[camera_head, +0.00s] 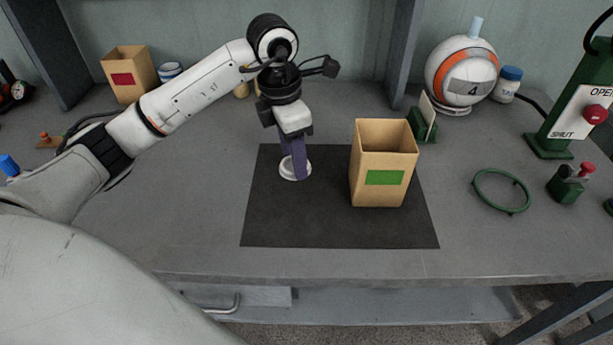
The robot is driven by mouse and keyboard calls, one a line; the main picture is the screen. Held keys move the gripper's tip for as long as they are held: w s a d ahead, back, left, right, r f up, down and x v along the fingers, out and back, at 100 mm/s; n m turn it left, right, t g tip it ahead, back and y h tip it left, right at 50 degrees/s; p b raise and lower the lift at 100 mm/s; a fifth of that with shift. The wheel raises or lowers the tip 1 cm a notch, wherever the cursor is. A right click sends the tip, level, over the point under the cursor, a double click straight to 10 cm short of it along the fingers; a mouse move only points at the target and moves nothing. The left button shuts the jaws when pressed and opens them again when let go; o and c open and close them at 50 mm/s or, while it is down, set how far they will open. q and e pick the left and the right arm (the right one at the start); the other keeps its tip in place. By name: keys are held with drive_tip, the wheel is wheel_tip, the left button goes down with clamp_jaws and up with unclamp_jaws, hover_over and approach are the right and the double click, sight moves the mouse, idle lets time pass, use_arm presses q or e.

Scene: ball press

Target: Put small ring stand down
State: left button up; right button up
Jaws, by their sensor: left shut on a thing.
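My left gripper (295,160) comes in from the left and points down over the left part of the black mat (300,222). It is shut on a small white ring stand (288,174), which is at or just above the mat. The purple fingers hide part of the ring. I cannot tell whether the ring touches the mat. My right gripper is not in view.
An open cardboard box with a green label (384,192) stands on the mat, right of the gripper. A white ball marked 4 (462,72) stands behind. A green ring (502,207) lies right. The mat's front is clear.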

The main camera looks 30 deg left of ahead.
sight(295, 189)
use_arm(q)
drive_tip(key=shift+f, duration=2.8)
drive_tip(key=shift+c, duration=0.7)
drive_tip(key=shift+f, duration=0.2)
drive_tip(key=o, duration=1.4)
drive_tip(key=shift+c, duration=0.2)
drive_tip(key=shift+r, duration=0.1)
wheel_tip(295, 189, up, 12)
drive_tip(key=s, duration=0.1)
drive_tip(key=shift+s+a, duration=0.2)
drive_tip(key=shift+s, duration=0.05)
drive_tip(key=shift+r, duration=0.1)
